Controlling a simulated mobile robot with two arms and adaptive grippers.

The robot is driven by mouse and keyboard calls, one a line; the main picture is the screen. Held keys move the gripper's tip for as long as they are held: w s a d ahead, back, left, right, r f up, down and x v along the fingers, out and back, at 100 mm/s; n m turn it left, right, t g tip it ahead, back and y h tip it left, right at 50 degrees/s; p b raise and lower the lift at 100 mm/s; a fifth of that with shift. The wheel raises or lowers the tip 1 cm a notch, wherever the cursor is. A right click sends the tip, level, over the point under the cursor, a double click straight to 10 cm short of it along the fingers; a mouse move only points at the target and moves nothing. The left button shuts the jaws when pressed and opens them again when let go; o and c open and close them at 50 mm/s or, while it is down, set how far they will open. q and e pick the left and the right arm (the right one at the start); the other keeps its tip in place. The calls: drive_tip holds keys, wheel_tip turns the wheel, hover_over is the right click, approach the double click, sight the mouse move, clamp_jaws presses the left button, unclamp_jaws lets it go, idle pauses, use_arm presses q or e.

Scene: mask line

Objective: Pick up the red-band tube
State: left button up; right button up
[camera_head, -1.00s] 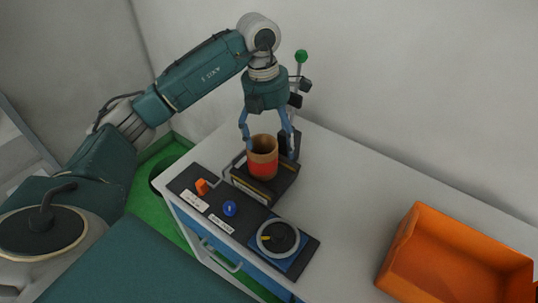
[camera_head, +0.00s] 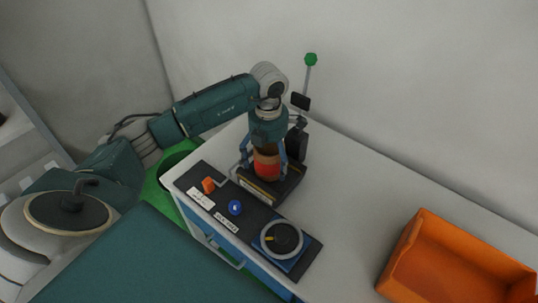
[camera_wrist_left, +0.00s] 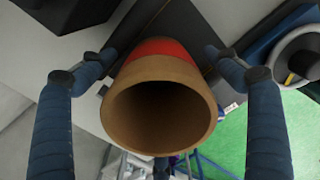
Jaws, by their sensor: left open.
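The red-band tube (camera_head: 267,168) is a brown open-topped cylinder with a red band, standing upright on a dark block (camera_head: 278,190) in the head view. My left gripper (camera_head: 263,162) is open and comes down over it from above, with its blue fingers on either side of the tube. In the left wrist view the tube's open mouth (camera_wrist_left: 158,147) faces the camera between the two spread fingers, and gaps show between them and the tube. The head view hides part of the tube's top behind the gripper. My right gripper is not in view.
A dark panel with an orange knob (camera_head: 208,185), a blue button (camera_head: 235,207) and a round dial (camera_head: 282,239) lies in front of the block. A post with a green ball (camera_head: 310,59) stands behind it. An orange bin (camera_head: 400,247) is at the right. White table (camera_head: 345,205) between is clear.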

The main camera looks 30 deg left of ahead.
use_arm(q)
drive_tip(key=shift+f, duration=0.2)
drive_tip(key=c, duration=1.3)
